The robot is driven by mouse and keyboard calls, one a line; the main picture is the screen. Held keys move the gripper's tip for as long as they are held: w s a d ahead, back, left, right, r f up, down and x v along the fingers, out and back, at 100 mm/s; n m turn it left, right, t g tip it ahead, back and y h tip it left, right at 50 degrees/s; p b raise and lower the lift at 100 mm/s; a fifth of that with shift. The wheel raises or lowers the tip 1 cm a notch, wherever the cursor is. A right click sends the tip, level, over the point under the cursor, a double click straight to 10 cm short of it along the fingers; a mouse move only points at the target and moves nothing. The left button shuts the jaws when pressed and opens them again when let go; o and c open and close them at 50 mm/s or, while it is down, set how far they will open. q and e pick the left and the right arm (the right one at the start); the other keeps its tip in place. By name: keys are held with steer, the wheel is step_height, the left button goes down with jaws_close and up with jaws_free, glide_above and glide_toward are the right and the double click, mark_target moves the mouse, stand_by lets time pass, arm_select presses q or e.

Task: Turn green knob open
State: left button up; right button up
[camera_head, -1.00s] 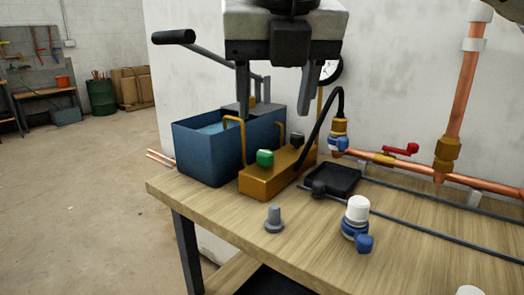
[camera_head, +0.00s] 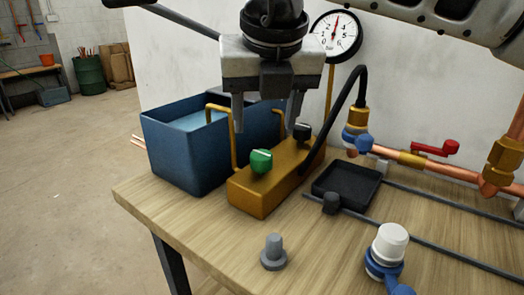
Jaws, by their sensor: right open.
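The green knob (camera_head: 261,161) sits on top of the brass block (camera_head: 262,196) near its front end. A black knob (camera_head: 302,131) sits farther back on the same block. My right gripper (camera_head: 266,128) points down with its fingers apart and empty. In the picture its fingertips are a little above the green knob, one to each side, and do not appear to touch it. My left gripper does not show.
A blue water tank (camera_head: 185,155) stands left of the block. A gauge (camera_head: 336,36), black hose (camera_head: 350,95) and copper pipes with a red-handled valve (camera_head: 435,148) are behind and right. A black tray (camera_head: 346,188), grey plug (camera_head: 273,252) and white-capped valve (camera_head: 388,245) stand on the bench (camera_head: 200,230).

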mark_target(262, 153)
steer(key=x, duration=0.7)
steer(key=shift+w+f+b, duration=0.15)
steer(key=shift+f+b, duration=0.1)
steer(key=shift+b, duration=0.1)
steer(key=c, duration=1)
